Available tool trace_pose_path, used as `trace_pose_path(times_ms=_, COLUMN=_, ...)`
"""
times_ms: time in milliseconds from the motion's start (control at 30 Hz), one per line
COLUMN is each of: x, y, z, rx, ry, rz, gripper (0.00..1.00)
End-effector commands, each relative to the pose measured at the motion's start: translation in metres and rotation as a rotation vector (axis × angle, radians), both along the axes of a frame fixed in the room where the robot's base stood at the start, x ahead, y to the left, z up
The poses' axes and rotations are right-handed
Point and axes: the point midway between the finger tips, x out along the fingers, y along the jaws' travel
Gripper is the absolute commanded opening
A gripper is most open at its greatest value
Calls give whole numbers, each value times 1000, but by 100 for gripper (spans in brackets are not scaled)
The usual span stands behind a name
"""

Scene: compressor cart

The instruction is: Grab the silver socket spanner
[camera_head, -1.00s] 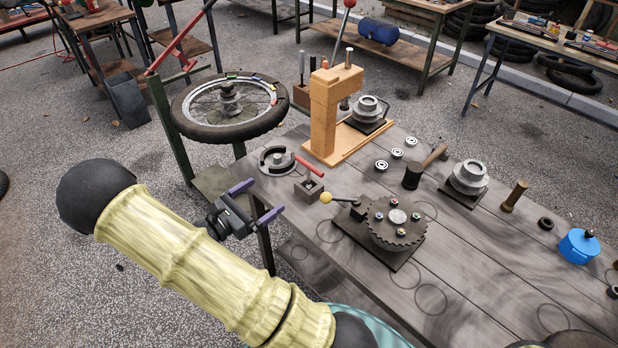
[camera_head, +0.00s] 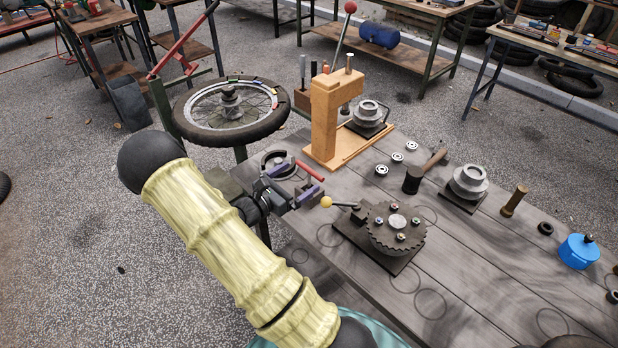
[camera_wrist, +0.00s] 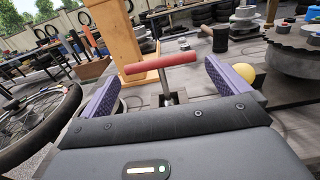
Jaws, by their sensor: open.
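The socket spanner is a T-shaped tool with a silver shaft (camera_wrist: 165,86) and a red crossbar (camera_wrist: 160,63). It stands upright in a small dark block at the bench edge. In the head view its red crossbar (camera_head: 310,171) shows just beyond the purple fingers, which partly hide the shaft and block. My gripper (camera_head: 294,184) is open at the bench's left edge. In the wrist view the spanner stands between and ahead of the fingers of my gripper (camera_wrist: 163,75), apart from both.
A yellow-knobbed lever (camera_head: 327,202) and toothed disc fixture (camera_head: 397,225) stand close to the right. A wooden press (camera_head: 323,115) is behind. A spoked wheel (camera_head: 190,118) is at the left. The bench front (camera_head: 350,275) is clear.

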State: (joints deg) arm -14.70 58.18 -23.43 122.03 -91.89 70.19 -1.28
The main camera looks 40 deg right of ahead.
Motion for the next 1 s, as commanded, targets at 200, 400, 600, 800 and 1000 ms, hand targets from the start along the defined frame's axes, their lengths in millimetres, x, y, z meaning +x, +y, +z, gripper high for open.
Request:
trace_pose_path(times_ms=200, x=0, y=-4, z=0, rx=0, ry=0, rz=0, gripper=100)
trace_pose_path(times_ms=400, x=1, y=-7, z=0, rx=0, ry=0, rz=-1, gripper=100)
trace_pose_path(times_ms=600, x=4, y=-30, z=-1, rx=0, ry=1, rz=0, gripper=100)
trace_pose_path(times_ms=800, x=7, y=-52, z=-2, rx=0, ry=-1, rz=5, gripper=100)
trace_pose_path(times_ms=1000, x=7, y=-54, z=-2, rx=0, ry=0, rz=5, gripper=100)
